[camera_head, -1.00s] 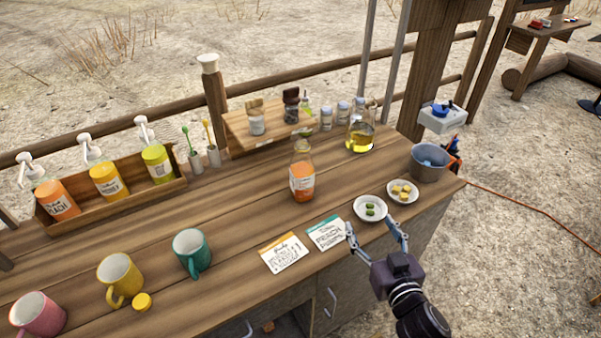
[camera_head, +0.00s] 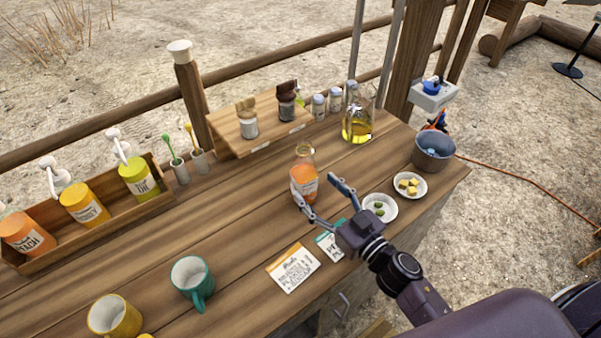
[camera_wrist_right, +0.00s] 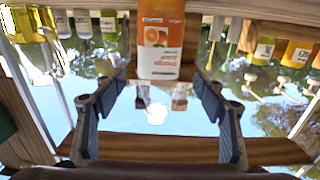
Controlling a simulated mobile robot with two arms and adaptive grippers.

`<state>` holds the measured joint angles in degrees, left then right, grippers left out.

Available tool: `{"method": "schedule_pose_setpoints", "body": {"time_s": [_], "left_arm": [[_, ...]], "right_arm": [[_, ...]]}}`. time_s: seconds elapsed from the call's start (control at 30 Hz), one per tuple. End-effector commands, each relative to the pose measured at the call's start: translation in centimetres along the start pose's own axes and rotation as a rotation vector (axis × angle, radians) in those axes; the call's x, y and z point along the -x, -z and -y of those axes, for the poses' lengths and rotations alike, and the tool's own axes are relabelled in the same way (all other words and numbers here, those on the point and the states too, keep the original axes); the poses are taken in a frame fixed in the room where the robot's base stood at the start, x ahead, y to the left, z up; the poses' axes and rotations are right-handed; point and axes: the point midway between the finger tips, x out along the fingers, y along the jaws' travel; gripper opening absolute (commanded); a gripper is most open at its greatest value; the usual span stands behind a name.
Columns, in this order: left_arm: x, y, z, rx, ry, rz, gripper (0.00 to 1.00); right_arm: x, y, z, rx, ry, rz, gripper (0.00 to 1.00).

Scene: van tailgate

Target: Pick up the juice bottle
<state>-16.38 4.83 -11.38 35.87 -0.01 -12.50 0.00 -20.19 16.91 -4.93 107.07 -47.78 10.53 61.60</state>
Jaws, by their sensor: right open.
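The juice bottle (camera_head: 304,176) stands upright in the middle of the wooden counter, with orange juice and a white and orange label. My right gripper (camera_head: 318,194) is open, its fingers pointing at the bottle from the front right. In the head view one fingertip is in front of the bottle's lower part and the other is to its right. In the right wrist view the bottle (camera_wrist_right: 160,42) is centred beyond the open fingers (camera_wrist_right: 160,100), with nothing between them. Contact cannot be told. My left gripper is not in view.
A glass flask of yellow liquid (camera_head: 358,122) and a spice shelf (camera_head: 240,145) stand behind the bottle. Two small dishes, one with green pieces (camera_head: 391,214), lie to the right. Recipe cards (camera_head: 293,268) and a green mug (camera_head: 192,283) are in front and left.

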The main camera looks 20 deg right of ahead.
Motion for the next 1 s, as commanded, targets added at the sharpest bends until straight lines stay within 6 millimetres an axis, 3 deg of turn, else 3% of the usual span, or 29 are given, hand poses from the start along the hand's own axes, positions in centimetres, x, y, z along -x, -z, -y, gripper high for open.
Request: {"method": "schedule_pose_setpoints", "body": {"time_s": [0.1,0.23,0.5,0.63,0.77,1.0], "left_arm": [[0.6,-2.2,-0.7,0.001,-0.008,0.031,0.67],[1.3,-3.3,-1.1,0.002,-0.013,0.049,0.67],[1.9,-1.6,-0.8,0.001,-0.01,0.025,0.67],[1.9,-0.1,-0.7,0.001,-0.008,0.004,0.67],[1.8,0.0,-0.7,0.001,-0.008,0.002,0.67],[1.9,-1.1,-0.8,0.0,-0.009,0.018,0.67]], "right_arm": [[-1.2,0.3,-0.1,0.002,-0.001,-0.001,0.65],[-2.6,0.6,-0.2,0.002,-0.001,-0.002,0.65],[-5.9,0.5,-0.3,0.0,0.0,-0.001,0.65],[-6.3,0.4,-0.3,0.001,0.0,0.0,0.65],[-6.3,0.4,-0.3,0.001,0.0,0.0,0.65],[-6.2,0.4,-0.3,0.001,-0.001,0.0,0.42]]}}
